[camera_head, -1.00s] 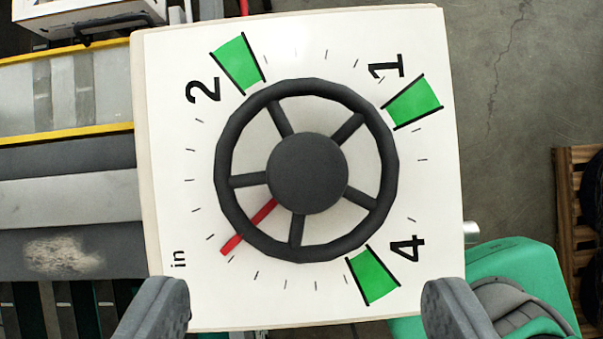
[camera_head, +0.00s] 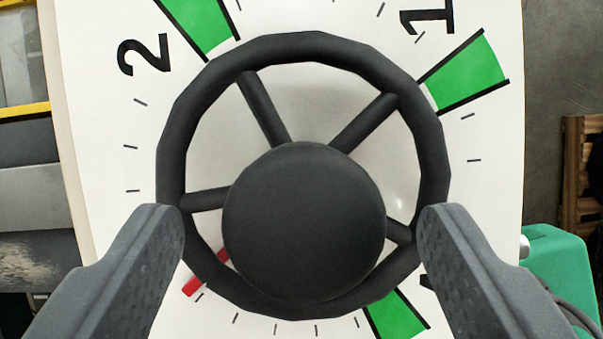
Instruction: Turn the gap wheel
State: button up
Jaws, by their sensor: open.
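The dark grey gap wheel (camera_head: 303,47), with spokes and a large round hub (camera_head: 303,222), fills the middle of the view. It sits on a white dial panel (camera_head: 100,120) with tick marks and green zones by the numbers 2 (camera_head: 145,55) and 1 (camera_head: 428,15). A third green zone (camera_head: 396,315) shows at lower right, its number mostly hidden. The red pointer (camera_head: 205,273) points to lower left, partly behind the rim. My gripper (camera_head: 301,220) is open, with one finger at each side of the wheel's rim. I cannot tell whether the fingers touch it.
A green machine part (camera_head: 565,262) with dark cables stands at lower right, beyond the panel's edge. A wooden pallet (camera_head: 580,175) is at the right on the grey floor. Yellow-edged conveyor-like equipment (camera_head: 25,110) lies at the left.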

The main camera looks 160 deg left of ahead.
jog(key=shift+x, duration=0.8)
jog(key=shift+c, duration=0.3)
